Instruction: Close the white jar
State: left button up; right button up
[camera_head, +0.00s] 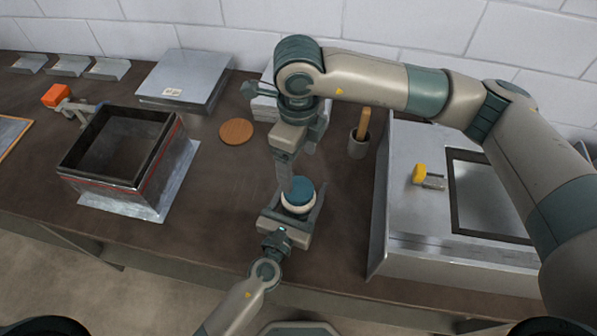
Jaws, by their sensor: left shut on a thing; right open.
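The white jar (298,206) stands near the front middle of the dark bench, with a teal round lid (298,187) on or just over its top. I cannot tell whether the lid is fully seated. My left gripper (292,211) comes in from the front and is shut on the jar, a finger on each side. My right gripper (291,179) points down from above, open, with its fingers close to the lid. One finger shows at the lid's left edge; the other is hard to make out, and contact is unclear.
An open dark square duct box (117,180) stands on the left. A round wooden disc (236,131) lies behind the jar. A cup (358,146) with a wooden handle stands behind right. A large metal tray or machine (410,250) takes up the right.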

jog(key=shift+r, duration=1.6)
pick_arm(q)
jog(key=o, duration=2.1)
jog(key=shift+o, duration=0.2)
jog(key=shift+s, duration=0.1)
pick_arm(e)
jog(key=shift+f, duration=0.1)
pick_arm(q)
jog(key=b+v, duration=0.2)
jog(key=v, duration=0.3)
jog(key=b+v, duration=0.2)
jog(key=v, duration=0.3)
jog(key=b+v, duration=0.1)
jog(key=v, duration=0.4)
jog(key=shift+s+f+b, duration=0.3)
jog(key=shift+b, duration=0.1)
pick_arm(e)
send_over(298, 188)
notch_tip(298, 188, down, 6)
jog(key=shift+r, duration=0.15)
pick_arm(q)
jog(key=shift+s+a+r, duration=0.1)
jog(key=shift+s+a, duration=0.2)
jog(key=shift+s, duration=0.3)
pick_arm(e)
jog(key=shift+f, duration=0.25)
pick_arm(q)
jog(key=shift+s+r, duration=0.1)
jog(key=shift+s, duration=0.05)
